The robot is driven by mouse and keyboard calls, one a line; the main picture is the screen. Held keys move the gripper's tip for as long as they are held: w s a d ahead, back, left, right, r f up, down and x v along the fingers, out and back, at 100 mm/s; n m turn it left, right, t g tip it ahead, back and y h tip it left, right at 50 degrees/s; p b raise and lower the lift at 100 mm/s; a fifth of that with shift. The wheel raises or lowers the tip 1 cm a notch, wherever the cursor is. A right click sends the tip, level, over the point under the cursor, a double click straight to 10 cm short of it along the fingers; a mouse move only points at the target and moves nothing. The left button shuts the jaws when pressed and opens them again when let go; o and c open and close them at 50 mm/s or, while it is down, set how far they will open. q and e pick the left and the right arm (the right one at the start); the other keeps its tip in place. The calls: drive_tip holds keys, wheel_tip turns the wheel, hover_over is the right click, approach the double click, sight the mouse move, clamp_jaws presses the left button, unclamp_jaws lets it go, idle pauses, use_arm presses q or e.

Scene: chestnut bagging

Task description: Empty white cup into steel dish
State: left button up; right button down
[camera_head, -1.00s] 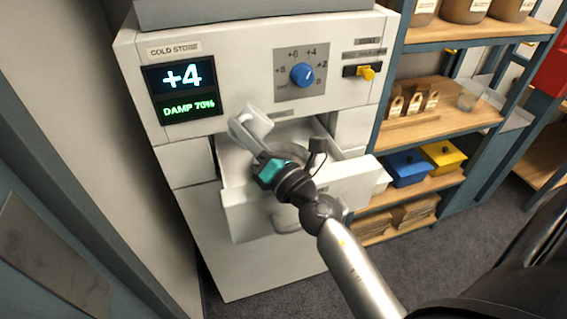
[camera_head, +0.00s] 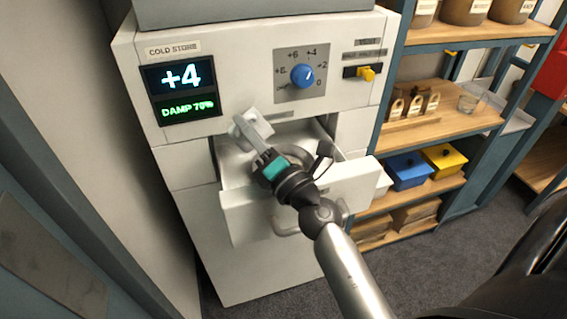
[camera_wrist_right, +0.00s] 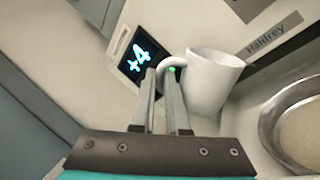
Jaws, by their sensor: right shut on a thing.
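My right gripper (camera_head: 250,132) is shut on the handle of the white cup (camera_head: 259,122), above the open drawer. In the right wrist view, the cup (camera_wrist_right: 212,80) hangs beside the fingertips (camera_wrist_right: 165,78), its handle between them. Its inside is hidden, so I cannot tell what it holds. The steel dish (camera_wrist_right: 270,122) is at the right edge of that view, to the right of and apart from the cup, with a greyish-brown surface inside. In the head view the gripper and wrist largely hide the dish. My left gripper is not in view.
The open drawer (camera_head: 245,215) juts from the white cold store (camera_head: 235,50), its front wall below my wrist. The panel has a blue dial (camera_head: 302,75) and a yellow switch (camera_head: 367,73). Shelves (camera_head: 440,125) with jars and bins stand at the right.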

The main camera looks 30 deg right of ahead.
drive_tip(key=shift+d+r+m, duration=0.2)
drive_tip(key=shift+d+m, duration=0.1)
drive_tip(key=shift+m, duration=0.4)
drive_tip(key=shift+d+f+m+t+h+b, duration=0.2)
drive_tip(key=shift+d+m+t+h+b, duration=0.15)
drive_tip(key=shift+m+h+b, duration=0.35)
drive_tip(key=shift+s+d+r+m+h+p, duration=0.1)
drive_tip(key=shift+d+r+m+h+p, duration=0.1)
drive_tip(key=shift+d+m, duration=0.45)
drive_tip(key=shift+d+r+m+h+p, duration=0.15)
drive_tip(key=shift+d+r+m+h, duration=0.05)
drive_tip(key=shift+d+m, duration=0.45)
drive_tip(key=shift+s+d+f+m+h, duration=0.1)
drive_tip(key=shift+d+f+m+h, duration=0.15)
drive_tip(key=shift+m, duration=0.35)
drive_tip(key=shift+s+d+f+m+h, duration=0.1)
drive_tip(key=shift+d+f+m+h, duration=0.1)
drive_tip(key=shift+m+h, duration=0.3)
drive_tip(key=shift+r+m, duration=0.1)
drive_tip(key=shift+m, duration=0.5)
